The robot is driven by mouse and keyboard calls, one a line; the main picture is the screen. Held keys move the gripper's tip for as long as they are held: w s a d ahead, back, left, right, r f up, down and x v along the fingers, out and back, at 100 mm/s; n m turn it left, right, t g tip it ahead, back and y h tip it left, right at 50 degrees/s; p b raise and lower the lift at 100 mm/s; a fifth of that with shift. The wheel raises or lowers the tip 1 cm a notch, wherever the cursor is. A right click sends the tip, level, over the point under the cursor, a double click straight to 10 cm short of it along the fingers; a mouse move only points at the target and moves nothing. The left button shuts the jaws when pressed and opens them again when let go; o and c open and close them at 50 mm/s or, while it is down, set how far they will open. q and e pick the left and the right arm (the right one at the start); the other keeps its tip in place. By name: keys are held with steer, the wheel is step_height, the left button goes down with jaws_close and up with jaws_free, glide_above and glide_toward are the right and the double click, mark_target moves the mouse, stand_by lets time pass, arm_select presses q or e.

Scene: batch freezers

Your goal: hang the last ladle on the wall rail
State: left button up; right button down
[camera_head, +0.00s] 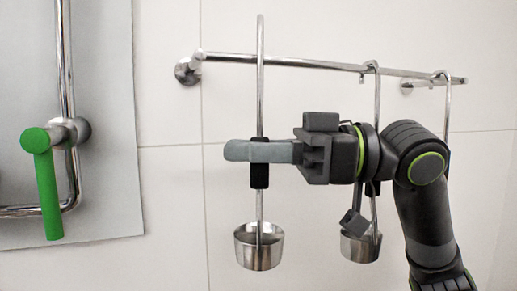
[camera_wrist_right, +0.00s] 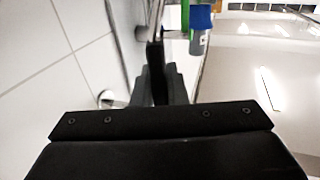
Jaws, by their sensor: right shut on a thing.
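The ladle (camera_head: 259,210) is upright in my right gripper (camera_head: 259,152), which is shut on the black grip of its handle. Its steel cup (camera_head: 259,248) hangs below the fingers. Its upper handle crosses in front of the wall rail (camera_head: 320,64), and its top end stands above the rail. Its hook is seen edge-on, so I cannot tell whether it touches the rail. In the right wrist view the dark grip (camera_wrist_right: 157,72) shows between the fingers (camera_wrist_right: 160,85). My left gripper is not in view.
A second ladle (camera_head: 376,100) hangs on the rail to the right, partly behind my right arm. Another hook (camera_head: 446,95) is on the rail further right, its lower part hidden. A green valve handle (camera_head: 48,190) and steel pipe (camera_head: 66,60) are at left. The rail's left stretch is bare.

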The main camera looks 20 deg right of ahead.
steer(key=shift+w+f+b, duration=0.15)
steer(key=shift+f+b, duration=0.4)
steer(key=shift+f, duration=0.2)
steer(key=shift+w+f+b, duration=0.15)
steer(key=shift+f+b, duration=0.35)
steer(key=shift+f, duration=0.2)
steer(key=c, duration=1.4)
jaws_free()
steer(key=shift+o, duration=0.2)
